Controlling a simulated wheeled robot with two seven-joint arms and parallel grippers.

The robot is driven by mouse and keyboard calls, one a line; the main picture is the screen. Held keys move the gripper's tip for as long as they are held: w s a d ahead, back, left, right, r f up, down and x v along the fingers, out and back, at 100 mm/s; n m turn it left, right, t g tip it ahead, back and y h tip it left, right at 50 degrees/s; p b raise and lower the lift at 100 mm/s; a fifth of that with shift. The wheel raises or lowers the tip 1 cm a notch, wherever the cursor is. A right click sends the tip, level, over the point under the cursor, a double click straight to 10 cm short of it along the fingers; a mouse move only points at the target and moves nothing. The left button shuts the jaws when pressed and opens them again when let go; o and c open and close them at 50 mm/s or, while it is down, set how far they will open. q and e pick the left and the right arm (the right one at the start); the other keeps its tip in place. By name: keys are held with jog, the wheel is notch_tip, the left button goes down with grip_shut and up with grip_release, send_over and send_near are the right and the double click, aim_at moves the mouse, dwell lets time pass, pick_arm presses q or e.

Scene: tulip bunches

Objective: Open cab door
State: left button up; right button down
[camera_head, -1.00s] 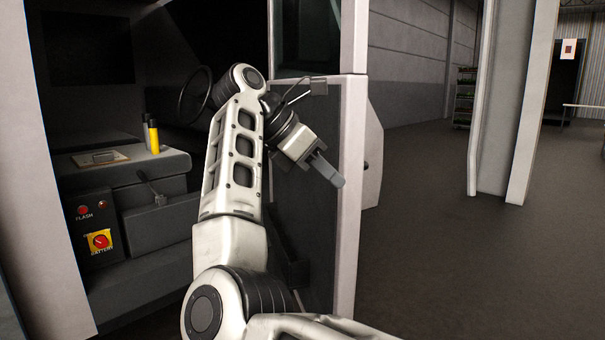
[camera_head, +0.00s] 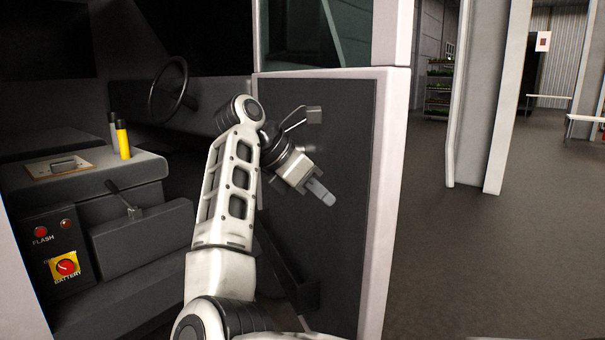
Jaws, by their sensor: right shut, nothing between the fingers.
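The cab door (camera_head: 345,240) stands ajar in the head view, its dark inner panel framed by a pale edge and a window above. The cab interior opens to its left. My right gripper (camera_head: 322,193) is shut and empty, in front of the door's inner panel. I cannot tell whether it touches the panel. A small bracket or handle (camera_head: 313,115) on the door shows just above my gripper. My right arm hides part of the door's left side. My left gripper is not in view.
A pale pillar (camera_head: 485,100) stands to the right of the door. Open floor (camera_head: 465,265) lies right of the door, with a plant shelf (camera_head: 438,88) farther back.

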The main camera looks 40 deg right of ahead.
aim_at(361, 208)
jog(key=d, duration=0.1)
jog(key=s+d+f+p, duration=0.1)
jog(key=d, duration=0.3)
jog(key=shift+s+d+f, duration=0.2)
jog(key=shift+s+f, duration=0.1)
jog(key=shift+s, duration=0.1)
